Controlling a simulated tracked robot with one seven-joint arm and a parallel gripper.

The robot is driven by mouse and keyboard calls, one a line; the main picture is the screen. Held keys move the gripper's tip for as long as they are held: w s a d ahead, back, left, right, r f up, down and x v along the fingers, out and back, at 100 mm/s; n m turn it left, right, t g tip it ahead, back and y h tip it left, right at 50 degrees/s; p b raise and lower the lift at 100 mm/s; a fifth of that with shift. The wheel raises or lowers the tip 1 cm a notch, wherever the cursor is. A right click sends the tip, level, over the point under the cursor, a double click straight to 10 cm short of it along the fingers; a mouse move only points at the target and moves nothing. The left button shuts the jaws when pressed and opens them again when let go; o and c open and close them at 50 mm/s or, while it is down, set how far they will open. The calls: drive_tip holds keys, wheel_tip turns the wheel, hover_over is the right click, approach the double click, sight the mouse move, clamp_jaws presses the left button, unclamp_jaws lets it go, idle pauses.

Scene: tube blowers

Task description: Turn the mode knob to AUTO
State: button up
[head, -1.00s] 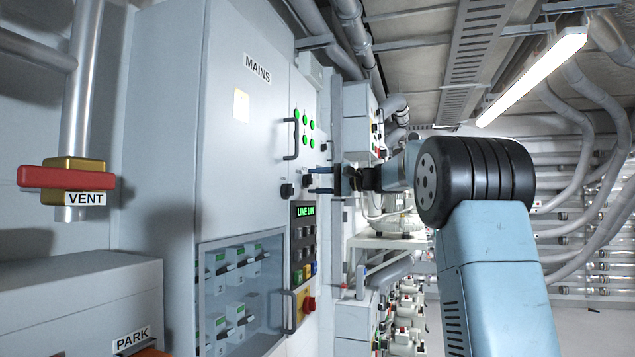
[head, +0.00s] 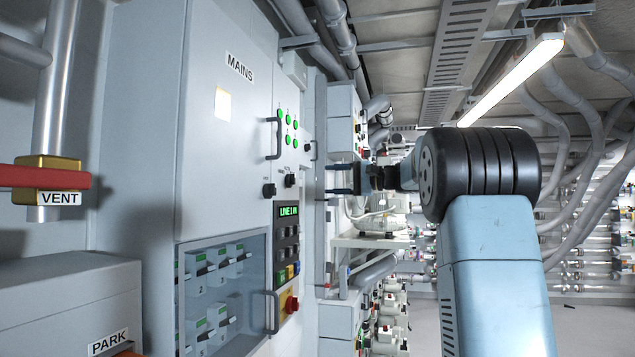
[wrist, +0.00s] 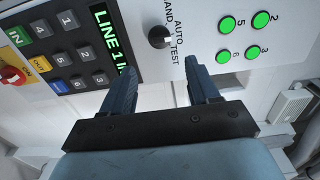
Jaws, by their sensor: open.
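The mode knob (wrist: 159,37) is a small dark round knob on the light grey panel, with HAND, AUTO and TEST lettered beside it. Its exact pointer setting is hard to tell. In the head view the knob (head: 291,180) appears to be the one above the green LINE display. My gripper (head: 330,179) is open and empty, to the right of the knob with a visible gap. In the wrist view my gripper (wrist: 160,62) has its two fingers apart, and the knob shows beyond the gap between the fingertips, not touched.
A second dark knob (head: 269,190) sits to the left. Green lamps (head: 288,127) and a bar handle (head: 274,138) are above. The display (wrist: 106,32) and keypad (wrist: 68,50) lie beside the knob. The red-handled VENT valve (head: 45,179) is far left.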

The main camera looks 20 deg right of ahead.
drive_tip(key=v, duration=0.3)
drive_tip(key=shift+d, duration=0.15)
idle(0.4)
drive_tip(key=s+a+f+n+g+h, duration=0.1)
drive_tip(key=s+a+f+g+h, duration=0.45)
drive_tip(key=s+a+f, duration=1)
drive_tip(key=s+d+f+n+h, duration=0.1)
drive_tip(key=s+f+n+h, duration=0.1)
drive_tip(key=s+f, duration=0.4)
drive_tip(key=s+d+f+n+h, duration=0.1)
drive_tip(key=s+f+h, duration=0.3)
drive_tip(key=s, duration=0.5)
drive_tip(key=s+d+f+n+t+h, duration=0.1)
drive_tip(key=s+f+n+h, duration=0.1)
drive_tip(key=s+f, duration=0.5)
drive_tip(key=shift+s+d+f+n+h, duration=0.3)
drive_tip(key=shift+s+d+n+h, duration=0.1)
drive_tip(key=shift+s+h, duration=0.4)
